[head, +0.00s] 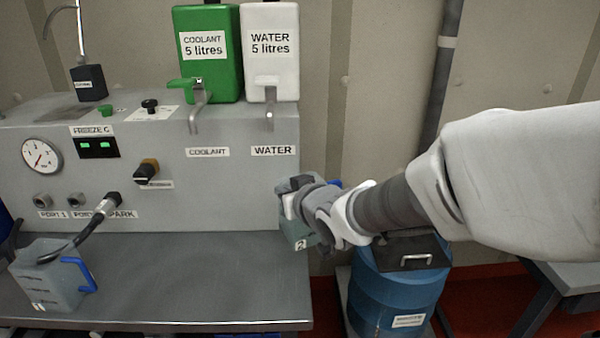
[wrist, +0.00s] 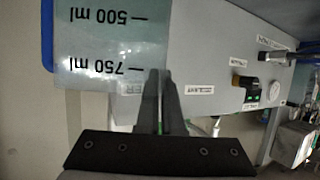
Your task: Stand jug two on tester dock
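Jug two (head: 300,232), a grey-green translucent jug marked "2", hangs in the air at the bench's right end. My gripper (head: 312,205) is at its upper part and partly hides it. In the wrist view, the jug (wrist: 105,60) appears upside down, with 500 ml and 750 ml marks and a sliver of blue handle at its left. My gripper's fingers (wrist: 162,85) are close together at the jug's wall edge and seem to pinch it. I cannot make out a label naming the tester dock; the panel's FREEZE C display (head: 97,147) is lit green.
Another jug (head: 45,275) with a blue handle stands on the steel bench (head: 200,285), a black hose near its top. Green coolant (head: 215,80) and white water (head: 272,75) tanks sit above the panel. A blue drum (head: 395,290) stands right of the bench. The middle bench top is clear.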

